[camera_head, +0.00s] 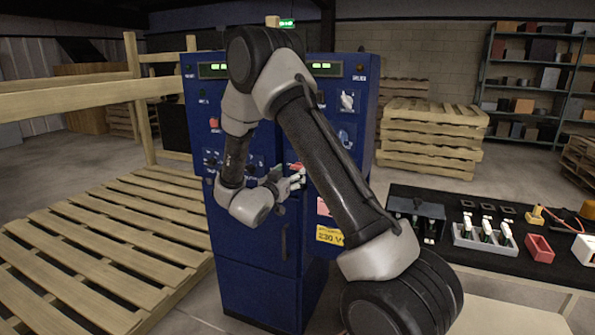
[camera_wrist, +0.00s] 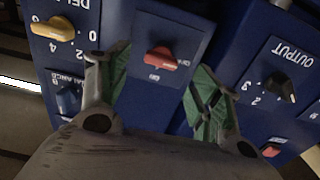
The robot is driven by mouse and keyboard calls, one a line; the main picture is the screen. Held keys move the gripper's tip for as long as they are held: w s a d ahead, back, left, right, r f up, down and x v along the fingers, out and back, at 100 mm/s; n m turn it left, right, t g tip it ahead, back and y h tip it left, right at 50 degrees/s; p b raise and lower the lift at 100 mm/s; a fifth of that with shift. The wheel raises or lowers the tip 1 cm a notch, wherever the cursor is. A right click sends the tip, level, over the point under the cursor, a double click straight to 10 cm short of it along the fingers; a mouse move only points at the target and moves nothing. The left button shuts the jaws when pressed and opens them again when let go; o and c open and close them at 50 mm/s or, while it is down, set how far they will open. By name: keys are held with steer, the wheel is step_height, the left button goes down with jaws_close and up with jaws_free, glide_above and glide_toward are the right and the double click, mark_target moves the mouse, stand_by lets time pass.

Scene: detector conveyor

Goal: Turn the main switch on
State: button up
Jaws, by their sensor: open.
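The blue control cabinet (camera_head: 255,292) stands behind my arm in the head view. A red switch handle (camera_wrist: 161,59) on a blue plate, likely the main switch, is between my gripper's fingers in the wrist view. The handle lies roughly crosswise in that picture; its small labels are too blurred to read surely. A red part (camera_head: 296,166) shows just above the gripper in the head view. My gripper (camera_wrist: 158,76) is open, its green-padded fingers on either side of the handle, with no clear contact. It also shows in the head view (camera_head: 292,181), partly hidden by my arm.
A pallet (camera_head: 100,245) lies left of the cabinet. A black-topped table (camera_head: 450,205) with parts stands right.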

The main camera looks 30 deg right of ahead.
steer(key=x, duration=0.5)
steer(key=shift+w, duration=0.1)
steer(key=shift+c, duration=0.3)
steer(key=c, duration=1)
